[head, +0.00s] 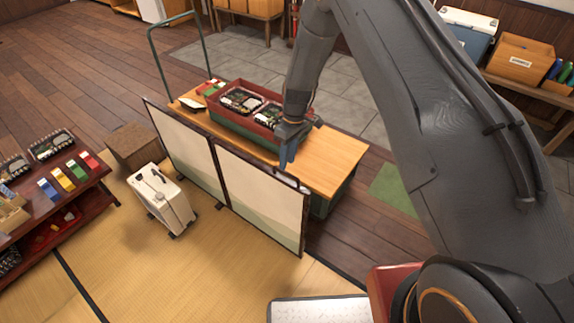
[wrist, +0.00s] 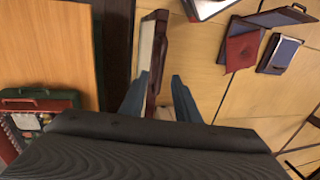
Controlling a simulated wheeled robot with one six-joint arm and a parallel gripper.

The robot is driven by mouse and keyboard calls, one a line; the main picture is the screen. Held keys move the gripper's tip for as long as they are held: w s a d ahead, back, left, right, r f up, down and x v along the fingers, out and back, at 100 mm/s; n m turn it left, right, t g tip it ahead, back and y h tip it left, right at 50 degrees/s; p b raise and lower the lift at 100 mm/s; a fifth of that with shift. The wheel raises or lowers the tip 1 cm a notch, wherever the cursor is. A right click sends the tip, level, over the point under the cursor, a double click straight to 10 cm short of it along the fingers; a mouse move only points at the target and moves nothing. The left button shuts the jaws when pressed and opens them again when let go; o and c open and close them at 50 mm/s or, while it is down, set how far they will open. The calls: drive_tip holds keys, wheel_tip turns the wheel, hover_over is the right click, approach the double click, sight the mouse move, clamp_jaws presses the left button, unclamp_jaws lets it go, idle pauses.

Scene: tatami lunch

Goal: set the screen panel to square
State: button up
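The folding screen has two cream panels in dark frames, the left panel (head: 183,150) and the right panel (head: 258,205), standing upright on the tatami with a slight angle at the joint. A dark handle (head: 287,180) shows near the top edge of the right panel. My gripper (head: 287,158) points down at that top edge, close to the handle. In the wrist view the fingers of my gripper (wrist: 160,77) are apart, one on each side of the panel (wrist: 153,50), seen from above. I cannot tell whether they touch it.
A cart (head: 335,160) with a wooden top stands close behind the screen, carrying a red crate (head: 218,118) of lunch boxes. A white wheeled case (head: 162,200) and a brown box (head: 133,147) stand left of the screen. The tatami (head: 190,275) in front is clear.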

sight(286, 172)
drive_tip(key=shift+s+a+f+p, duration=0.15)
drive_tip(key=shift+f+p, duration=0.1)
drive_tip(key=shift+f, duration=0.7)
drive_tip(key=shift+s+a+f+p, duration=0.1)
drive_tip(key=shift+s+f+p, duration=0.1)
drive_tip(key=shift+f, duration=0.7)
clamp_jaws()
drive_tip(key=shift+d, duration=0.1)
